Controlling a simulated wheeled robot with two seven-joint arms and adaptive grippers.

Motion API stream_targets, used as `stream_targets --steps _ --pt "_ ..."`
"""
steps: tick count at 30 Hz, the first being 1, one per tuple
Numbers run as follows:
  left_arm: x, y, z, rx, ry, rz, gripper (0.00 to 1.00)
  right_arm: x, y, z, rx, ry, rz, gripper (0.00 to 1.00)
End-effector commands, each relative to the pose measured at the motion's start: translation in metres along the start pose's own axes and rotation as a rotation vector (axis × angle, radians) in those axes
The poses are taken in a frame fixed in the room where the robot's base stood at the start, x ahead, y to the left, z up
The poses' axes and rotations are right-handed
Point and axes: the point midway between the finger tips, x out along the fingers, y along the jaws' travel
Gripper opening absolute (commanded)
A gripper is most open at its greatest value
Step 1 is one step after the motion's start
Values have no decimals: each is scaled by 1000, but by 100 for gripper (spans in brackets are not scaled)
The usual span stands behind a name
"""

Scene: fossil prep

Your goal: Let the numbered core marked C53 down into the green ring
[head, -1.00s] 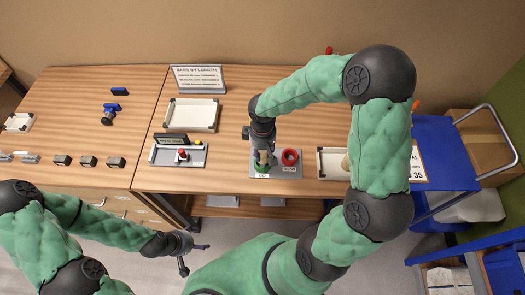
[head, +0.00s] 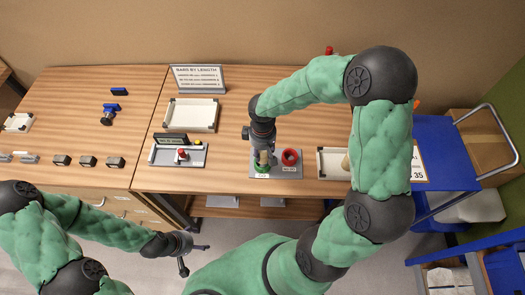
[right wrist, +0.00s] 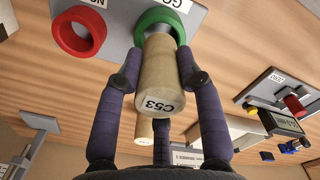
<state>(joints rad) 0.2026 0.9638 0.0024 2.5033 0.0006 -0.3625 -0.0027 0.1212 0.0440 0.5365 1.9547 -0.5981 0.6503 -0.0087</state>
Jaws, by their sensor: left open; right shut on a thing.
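The core marked C53 (right wrist: 158,78) is a beige cylinder with its labelled end toward the right wrist camera. My right gripper (right wrist: 158,80) is shut on it, with fingers on both sides. The core's far end is at the green ring (right wrist: 162,18), overlapping its opening; I cannot tell how deep it sits. In the head view the right gripper (head: 263,152) is directly above the green ring (head: 262,170), and the core (head: 264,157) shows only in part. My left gripper (head: 192,250) is open and empty, in front of the table.
A red ring (head: 290,156) stands on the same grey board (head: 288,173), right of the green ring. A white tray (head: 331,173) lies farther right, partly behind my right arm. A grey panel with a red button (head: 182,154) is to the left.

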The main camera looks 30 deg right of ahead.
Motion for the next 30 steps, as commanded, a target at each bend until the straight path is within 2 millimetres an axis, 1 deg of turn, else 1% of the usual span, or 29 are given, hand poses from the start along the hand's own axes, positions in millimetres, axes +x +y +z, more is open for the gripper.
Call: stream_targets --steps 30 --pt "18 -6 -1 0 0 0 75 22 0 0 1 0 0 0"
